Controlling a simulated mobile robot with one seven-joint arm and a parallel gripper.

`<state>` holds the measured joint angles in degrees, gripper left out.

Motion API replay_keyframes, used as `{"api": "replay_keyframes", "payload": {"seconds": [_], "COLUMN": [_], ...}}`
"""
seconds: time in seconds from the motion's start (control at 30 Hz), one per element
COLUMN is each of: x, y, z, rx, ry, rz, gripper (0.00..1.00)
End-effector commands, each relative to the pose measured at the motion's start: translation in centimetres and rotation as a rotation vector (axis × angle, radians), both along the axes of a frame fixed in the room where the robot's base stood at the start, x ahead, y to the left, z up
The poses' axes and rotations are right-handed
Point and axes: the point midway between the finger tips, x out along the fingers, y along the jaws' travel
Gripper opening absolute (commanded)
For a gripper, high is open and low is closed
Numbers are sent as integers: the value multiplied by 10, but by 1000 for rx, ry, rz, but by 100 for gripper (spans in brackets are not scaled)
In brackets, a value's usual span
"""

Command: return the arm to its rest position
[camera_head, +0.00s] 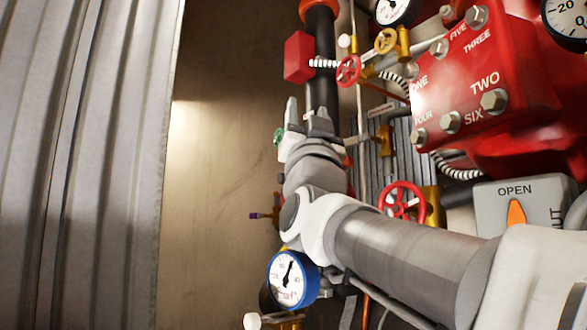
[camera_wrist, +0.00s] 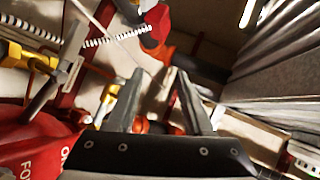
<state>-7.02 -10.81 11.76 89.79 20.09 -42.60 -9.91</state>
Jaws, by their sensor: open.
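My gripper (camera_head: 306,119) is at the end of my arm in the middle of the head view, with its fingers pointing up. It is open and empty. In the wrist view my gripper's two grey fingers (camera_wrist: 161,95) stand apart with nothing between them. In the head view my arm reaches in from the lower right, in front of the pipes and valves. The fingers show left of a red handwheel (camera_head: 348,71) and below a red box (camera_head: 298,57). I cannot tell whether they touch anything behind them.
A red block (camera_head: 470,120) with numbered bolts is at the upper right. A grey OPEN switch box (camera_head: 500,190), a red wheel valve (camera_head: 402,202) and a blue-rimmed gauge (camera_head: 292,280) crowd around my arm. Corrugated metal (camera_head: 80,160) stands at left. Bare wall (camera_head: 215,190) lies between.

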Motion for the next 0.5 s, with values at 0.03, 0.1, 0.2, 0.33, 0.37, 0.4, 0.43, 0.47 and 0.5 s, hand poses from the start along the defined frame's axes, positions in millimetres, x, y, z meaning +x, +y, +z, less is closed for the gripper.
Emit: {"api": "replay_keyframes", "payload": {"seconds": [0.03, 0.1, 0.2, 0.33, 0.37, 0.4, 0.43, 0.47, 0.5], "x": [-5, -10, -12, -13, -13, -13, -13, -13, -13], "y": [0, 0, 0, 0, 0, 0, 0, 0, 0], "z": [0, 0, 0, 0, 0, 0, 0, 0, 0], "rx": [1, 1, 1, 0, 0, 1, 1, 1, 1], "ry": [-1, -1, 0, 1, 1, 0, 0, 0, 0], "rz": [1, 1, 1, 1, 1, 1, 1, 1, 1], "gripper": [51, 51, 51, 51, 51, 51, 51, 51, 51]}}
